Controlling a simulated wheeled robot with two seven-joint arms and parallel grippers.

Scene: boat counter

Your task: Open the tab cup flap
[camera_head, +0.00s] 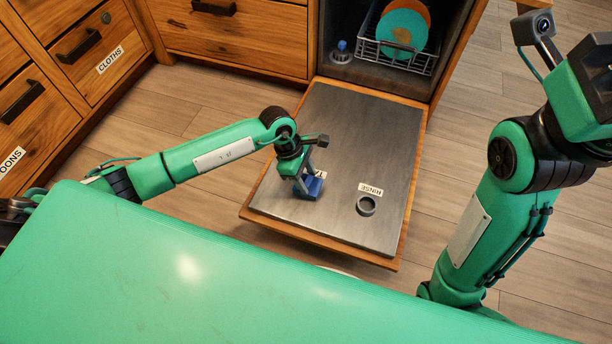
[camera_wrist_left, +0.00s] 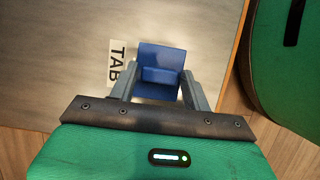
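The tab cup (camera_head: 313,188) is a small blue box on the grey inner face of the lowered dishwasher door, beside a TAB label (camera_wrist_left: 117,63). In the left wrist view, a broad blue plate, seemingly its flap (camera_wrist_left: 163,54), spans its far side, with a darker blue part nearer me. I cannot tell the flap's exact angle. My left gripper (camera_head: 303,183) is over the cup, its fingers (camera_wrist_left: 158,92) apart with the cup's near part showing between them. Whether either finger touches is unclear. My right arm is at the right; its fingers do not show clearly.
The dishwasher door (camera_head: 345,135) lies open, with a round grey rinse cap (camera_head: 366,205) by the RINSE label (camera_head: 371,189). A rack (camera_head: 372,50) holding plates and a blue-capped bottle (camera_head: 341,50) are inside. Wooden drawers (camera_head: 235,35) stand at the left and back.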

